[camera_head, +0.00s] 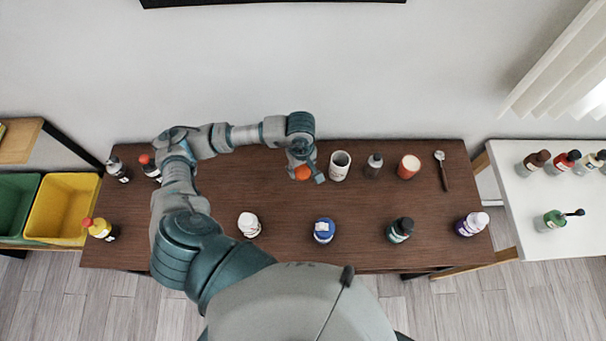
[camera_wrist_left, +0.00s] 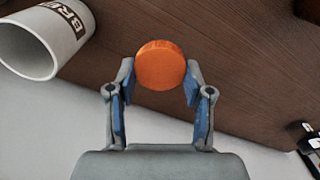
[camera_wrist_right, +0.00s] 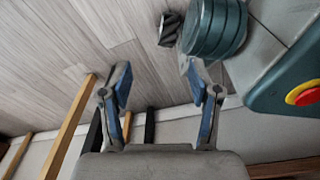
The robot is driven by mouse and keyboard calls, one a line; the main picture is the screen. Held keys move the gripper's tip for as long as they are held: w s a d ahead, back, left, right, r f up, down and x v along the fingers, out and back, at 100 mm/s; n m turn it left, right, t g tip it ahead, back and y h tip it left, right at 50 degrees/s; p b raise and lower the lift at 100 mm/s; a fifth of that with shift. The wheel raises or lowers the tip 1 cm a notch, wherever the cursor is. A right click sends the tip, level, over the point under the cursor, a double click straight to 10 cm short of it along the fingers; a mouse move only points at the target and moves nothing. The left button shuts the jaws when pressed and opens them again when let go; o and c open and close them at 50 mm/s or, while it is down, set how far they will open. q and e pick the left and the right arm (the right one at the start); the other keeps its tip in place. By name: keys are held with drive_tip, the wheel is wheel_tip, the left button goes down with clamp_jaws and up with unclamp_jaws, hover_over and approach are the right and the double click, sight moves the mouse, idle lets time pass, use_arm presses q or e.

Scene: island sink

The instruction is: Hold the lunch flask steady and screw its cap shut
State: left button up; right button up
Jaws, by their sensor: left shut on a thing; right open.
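A round orange cap or lid (camera_wrist_left: 160,65) sits between the two fingertips of my left gripper (camera_wrist_left: 160,76), which is shut on it. In the head view the orange piece (camera_head: 302,173) shows under my left wrist, near the table's back edge. The body of a flask beneath the orange top cannot be made out. My right gripper (camera_wrist_right: 158,80) is open and empty in its wrist view, over the floor; it does not show in the head view.
A white mug (camera_head: 339,166) stands just right of the left gripper. Several bottles line the front edge. The table's middle is clear.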

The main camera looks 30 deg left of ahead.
use_arm(q)
drive_tip(key=shift+a+r, duration=0.25)
drive_tip(key=shift+r, duration=0.8)
drive_tip(key=shift+d+r, duration=0.1)
drive_tip(key=shift+r, duration=0.15)
drive_tip(key=shift+d, duration=0.3)
drive_tip(key=shift+w+d, duration=0.1)
drive_tip(key=shift+w, duration=0.05)
drive_tip(key=w+d+r+m, duration=0.3)
drive_tip(key=w+m, duration=0.6)
drive_tip(key=m, duration=0.2)
drive_tip(key=shift+w, duration=0.15)
use_arm(e)
drive_tip(key=shift+a, duration=0.55)
